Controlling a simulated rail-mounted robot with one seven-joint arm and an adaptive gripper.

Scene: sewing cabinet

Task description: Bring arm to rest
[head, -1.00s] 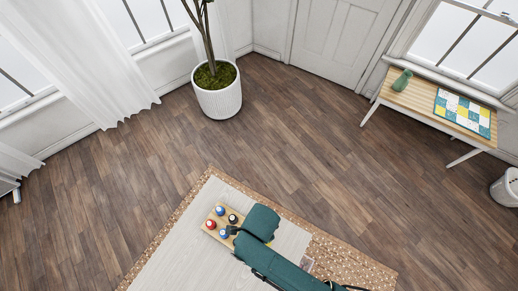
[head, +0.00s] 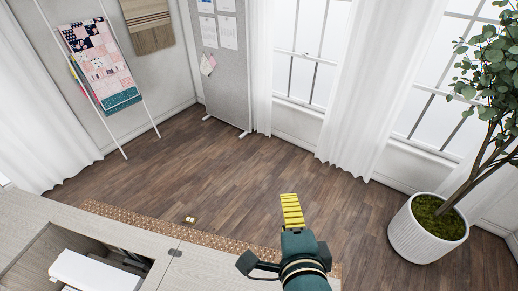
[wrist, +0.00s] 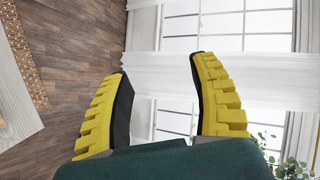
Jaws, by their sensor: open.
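My gripper (head: 291,212) is at the lower middle of the head view, past the far edge of the pale wood cabinet (head: 215,270), with floor behind it. Its yellow ridged fingers look lined up one behind the other there. In the wrist view my gripper (wrist: 160,66) shows both yellow fingers with dark inner pads, spread wide apart. Nothing is between them but the background of curtain and window. The gripper is open and empty, and touches nothing that I can see.
A white machine (head: 95,270) sits in the cabinet's opening. A woven rug (head: 140,221) borders the cabinet, with a small object (head: 190,219) on it. A potted tree (head: 425,240) stands at right, a grey board (head: 222,60) and quilt rack (head: 125,152) at back. The floor between is clear.

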